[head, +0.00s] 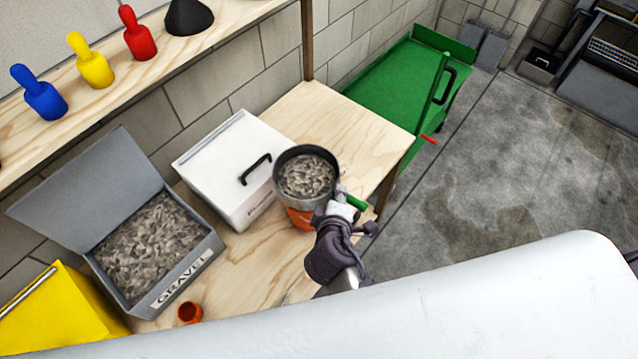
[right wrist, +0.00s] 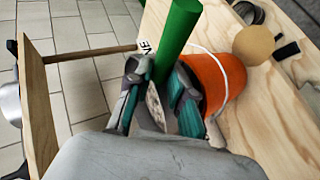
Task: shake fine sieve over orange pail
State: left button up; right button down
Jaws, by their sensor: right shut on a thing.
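The sieve (head: 277,176), a round grey pan with a dark rim and a green handle (head: 357,203), is full of grey gravel. It sits over the orange pail (head: 299,217), covering most of it in the head view; I cannot tell whether they touch. My right gripper (head: 343,208) is shut on the green handle at the pail's right side. In the right wrist view the handle (right wrist: 178,38) stands between the fingers (right wrist: 158,82), with the orange pail (right wrist: 216,80) and its white bail just beside them. My left gripper is not in view.
On the wooden bench (head: 345,130) are a white lidded box (head: 215,160), an open grey gravel box (head: 190,270), a yellow box (head: 60,315) and a small orange cup (head: 189,313). A green cart (head: 395,85) stands beyond. The bench's back right is clear.

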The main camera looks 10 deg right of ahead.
jog(key=shift+r+p, duration=1.5)
jog(key=shift+r, duration=1.05)
